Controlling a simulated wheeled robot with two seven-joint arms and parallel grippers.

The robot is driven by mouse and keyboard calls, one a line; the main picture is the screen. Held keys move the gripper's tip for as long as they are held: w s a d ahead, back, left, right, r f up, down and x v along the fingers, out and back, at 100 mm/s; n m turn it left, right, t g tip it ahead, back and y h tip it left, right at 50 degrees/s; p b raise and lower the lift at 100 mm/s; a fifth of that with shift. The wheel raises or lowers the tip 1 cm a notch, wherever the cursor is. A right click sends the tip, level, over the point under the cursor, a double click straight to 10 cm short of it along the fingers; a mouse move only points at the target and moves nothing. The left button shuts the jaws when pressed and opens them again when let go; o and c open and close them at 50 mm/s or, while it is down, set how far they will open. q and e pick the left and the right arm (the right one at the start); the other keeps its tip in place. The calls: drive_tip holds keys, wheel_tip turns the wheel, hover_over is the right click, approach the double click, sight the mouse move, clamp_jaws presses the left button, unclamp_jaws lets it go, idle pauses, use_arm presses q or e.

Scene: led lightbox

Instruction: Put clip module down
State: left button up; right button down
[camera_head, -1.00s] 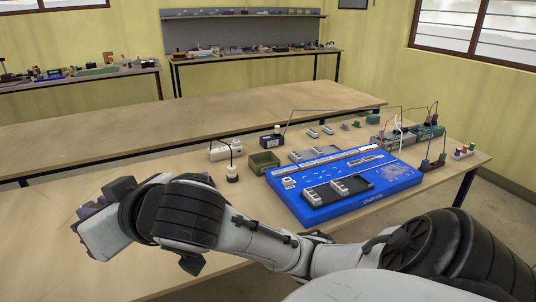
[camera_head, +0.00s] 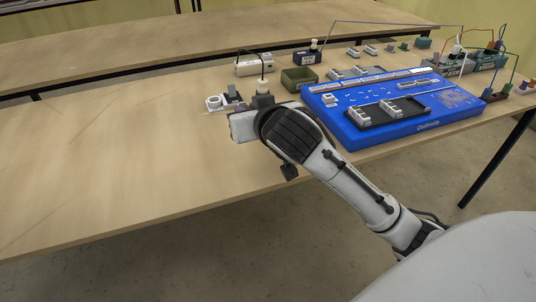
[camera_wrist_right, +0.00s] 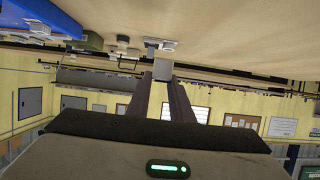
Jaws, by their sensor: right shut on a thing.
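My right gripper (camera_head: 232,108) is low over the tabletop, left of the blue board, its fingers mostly hidden by my wrist in the head view. In the right wrist view the gripper (camera_wrist_right: 163,80) has its two dark fingers shut on a small grey block, which I take for the clip module (camera_wrist_right: 163,71). The grey module also shows just beyond my wrist in the head view (camera_head: 233,94). I cannot tell whether it touches the table. A small white piece with a round top (camera_head: 214,102) is close to its left. My left gripper is not in view.
The blue board (camera_head: 355,135) with a black tray (camera_head: 380,113) is at right. A white plug (camera_head: 262,87), a green bin (camera_head: 299,79) and a white box (camera_head: 254,65) stand beyond my wrist. The table's left side (camera_head: 110,140) is clear.

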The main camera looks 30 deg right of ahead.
hover_over(252, 158)
wheel_tip(252, 158, down, 5)
drive_tip(key=shift+r+b, duration=0.1)
drive_tip(key=shift+b, duration=0.35)
drive_tip(key=shift+f+b, duration=0.55)
drive_tip(key=shift+f, duration=2.45)
drive_tip(key=shift+f, duration=0.1)
drive_tip(key=c, duration=2)
unclamp_jaws()
drive_tip(key=shift+f, duration=0.1)
drive_tip(key=o, duration=0.4)
